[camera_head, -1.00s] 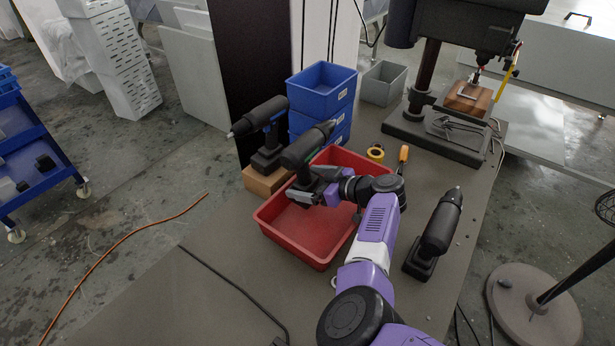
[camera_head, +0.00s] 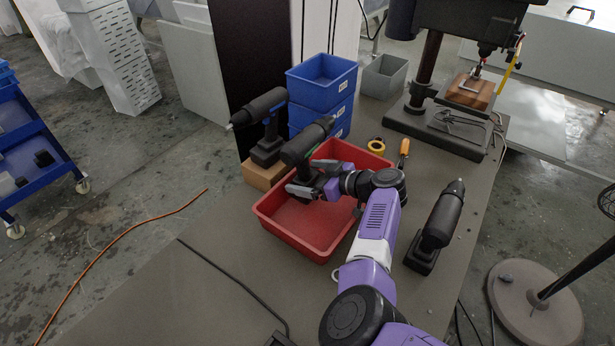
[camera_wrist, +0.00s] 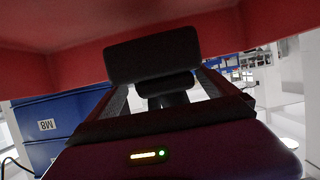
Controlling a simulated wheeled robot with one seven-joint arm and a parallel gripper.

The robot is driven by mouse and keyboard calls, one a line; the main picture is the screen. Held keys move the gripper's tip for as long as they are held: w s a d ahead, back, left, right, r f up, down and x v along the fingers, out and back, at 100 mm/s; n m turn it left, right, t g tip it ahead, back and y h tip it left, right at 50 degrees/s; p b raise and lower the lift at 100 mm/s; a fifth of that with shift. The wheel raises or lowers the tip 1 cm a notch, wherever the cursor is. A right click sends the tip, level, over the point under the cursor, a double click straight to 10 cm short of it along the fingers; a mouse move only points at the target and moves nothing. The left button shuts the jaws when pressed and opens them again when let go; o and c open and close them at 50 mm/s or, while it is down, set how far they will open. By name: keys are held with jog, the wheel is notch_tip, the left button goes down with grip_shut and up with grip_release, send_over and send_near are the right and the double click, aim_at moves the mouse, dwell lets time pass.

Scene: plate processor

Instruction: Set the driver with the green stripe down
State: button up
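The driver with the green stripe (camera_head: 302,149) is dark and upright, its nose pointing up and right over the red bin (camera_head: 319,254). My gripper (camera_head: 308,188) is closed around its lower part, near the base, above the left half of the bin. In the wrist view the driver's dark base (camera_wrist: 150,60) sits between my gripper's fingers (camera_wrist: 165,98). I cannot tell whether the base touches the bin floor. A driver with a blue stripe (camera_head: 262,108) stands on a cardboard block behind left. Another dark driver (camera_head: 441,222) stands on the table at right.
Stacked blue bins (camera_head: 322,78) stand behind the red bin, with a grey bin (camera_head: 384,77) beside them. Yellow tape (camera_head: 376,147) and an orange-handled tool (camera_head: 404,150) lie behind right. A drill press (camera_head: 445,128) stands at the back. The front left tabletop (camera_head: 190,285) is mostly clear, with a black cable.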

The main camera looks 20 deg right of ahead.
jog(key=shift+s+f, duration=0.1)
jog(key=shift+f, duration=0.1)
jog(key=shift+r+p, duration=0.45)
jog(key=shift+p, duration=0.1)
jog(key=p+v, duration=0.7)
jog(key=v, duration=0.5)
jog(key=shift+r+p, duration=0.3)
jog(key=shift+p, duration=0.05)
jog(key=shift+a, duration=0.1)
